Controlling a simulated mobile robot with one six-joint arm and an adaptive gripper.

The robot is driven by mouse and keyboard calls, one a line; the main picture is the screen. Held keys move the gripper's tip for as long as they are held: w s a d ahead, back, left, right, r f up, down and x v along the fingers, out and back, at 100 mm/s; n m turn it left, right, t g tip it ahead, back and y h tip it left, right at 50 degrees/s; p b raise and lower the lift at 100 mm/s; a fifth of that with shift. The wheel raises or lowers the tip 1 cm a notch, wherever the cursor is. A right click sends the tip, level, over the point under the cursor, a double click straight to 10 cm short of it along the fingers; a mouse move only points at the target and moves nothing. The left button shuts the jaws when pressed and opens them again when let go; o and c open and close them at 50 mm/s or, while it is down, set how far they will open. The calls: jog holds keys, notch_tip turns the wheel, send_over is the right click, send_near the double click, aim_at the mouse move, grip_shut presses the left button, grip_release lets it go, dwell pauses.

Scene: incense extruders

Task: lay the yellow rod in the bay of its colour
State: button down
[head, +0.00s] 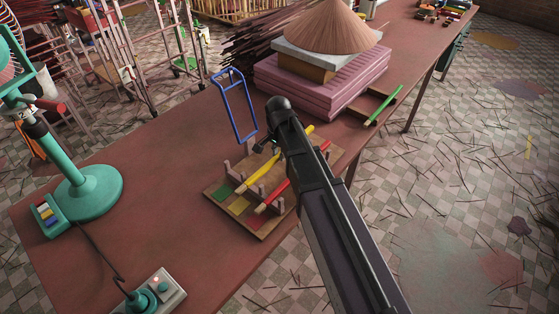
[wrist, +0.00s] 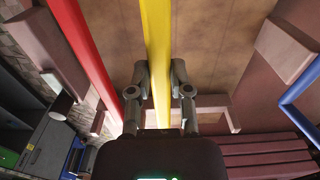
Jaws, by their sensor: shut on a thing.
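The yellow rod (head: 262,175) lies slantwise over the wooden rack, and its near end is by the yellow patch (head: 238,206). My gripper (head: 272,141) is shut on it. In the wrist view, my gripper's fingers (wrist: 160,82) are on both sides of the yellow rod (wrist: 156,40). The rack (head: 262,233) has upright posts and green, yellow and red patches along its near edge. I cannot tell whether the rod touches the rack's floor. The red rod (head: 280,190) lies in the rack beside it, roughly parallel, and also shows in the wrist view (wrist: 88,55).
A green rod (head: 384,106) lies at the table's right edge. A blue wire frame (head: 234,106) stands behind the rack. Pink stacked slabs (head: 318,88) with a cone of sticks are behind. A teal stand (head: 88,190) and control box (head: 152,297) are left. Table (head: 150,190) between is clear.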

jog(key=shift+f+b, duration=0.65)
jog(key=shift+f, duration=0.3)
jog(key=shift+f+b, duration=0.3)
jog(key=shift+f, duration=0.2)
jog(key=c, duration=0.6)
grip_release()
jog(key=shift+o, duration=0.2)
jog(key=shift+r, duration=0.15)
notch_tip(320, 180, up, 13)
jog(key=p, duration=1.2)
jog(key=shift+p, duration=0.35)
jog(key=shift+s, duration=0.1)
